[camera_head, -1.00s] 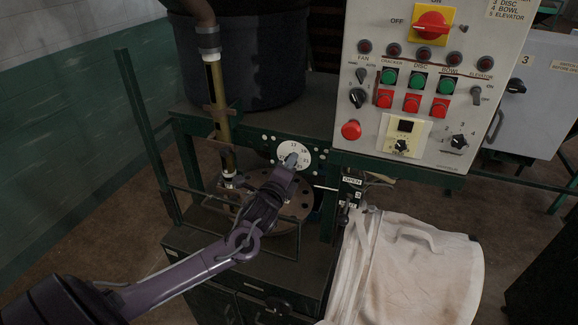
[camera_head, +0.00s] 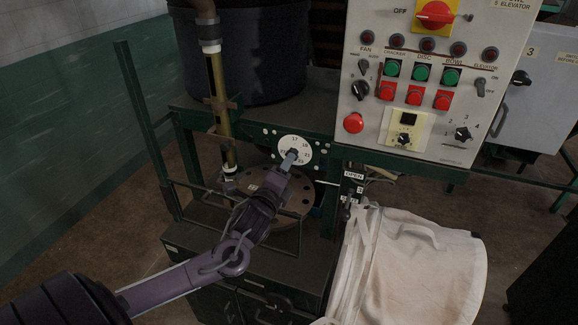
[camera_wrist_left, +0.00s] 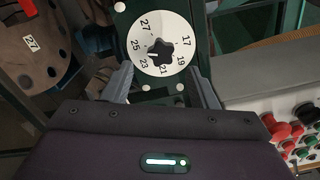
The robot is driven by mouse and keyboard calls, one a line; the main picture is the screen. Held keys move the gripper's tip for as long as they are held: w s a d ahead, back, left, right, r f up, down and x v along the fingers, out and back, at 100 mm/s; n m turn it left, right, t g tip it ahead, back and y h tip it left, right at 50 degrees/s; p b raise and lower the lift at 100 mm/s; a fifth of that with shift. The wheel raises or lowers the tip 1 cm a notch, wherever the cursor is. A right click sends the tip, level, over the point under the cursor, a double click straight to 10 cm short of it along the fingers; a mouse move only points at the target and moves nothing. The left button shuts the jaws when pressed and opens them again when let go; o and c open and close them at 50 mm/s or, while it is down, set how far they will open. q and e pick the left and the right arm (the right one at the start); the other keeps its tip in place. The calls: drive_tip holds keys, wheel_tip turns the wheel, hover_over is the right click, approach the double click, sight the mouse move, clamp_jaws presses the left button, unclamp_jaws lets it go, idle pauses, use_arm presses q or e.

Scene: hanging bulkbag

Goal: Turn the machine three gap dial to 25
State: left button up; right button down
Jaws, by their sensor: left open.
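The gap dial is a white disc (camera_head: 304,144) with black numbers on the green frame in the head view. In the left wrist view it is larger (camera_wrist_left: 179,25), with numbers from 17 to 27 around a black star-shaped knob (camera_wrist_left: 160,53). My left gripper (camera_head: 290,160) is in front of the dial. In the left wrist view its two fingers (camera_wrist_left: 164,88) are apart, one on each side of the disc's lower part, with nothing between them. My right gripper is not in view.
A control panel (camera_head: 370,130) with buttons and knobs is right of the dial. A whitish bag (camera_head: 400,265) hangs below it. A round brown flange (camera_head: 310,200) and a brass-coloured pipe (camera_head: 218,95) stand near my left arm. A dark drum (camera_head: 250,60) is behind.

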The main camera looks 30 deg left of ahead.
use_arm(q)
drive_tip(key=shift+b+v, duration=0.35)
drive_tip(key=shift+v, duration=1.35)
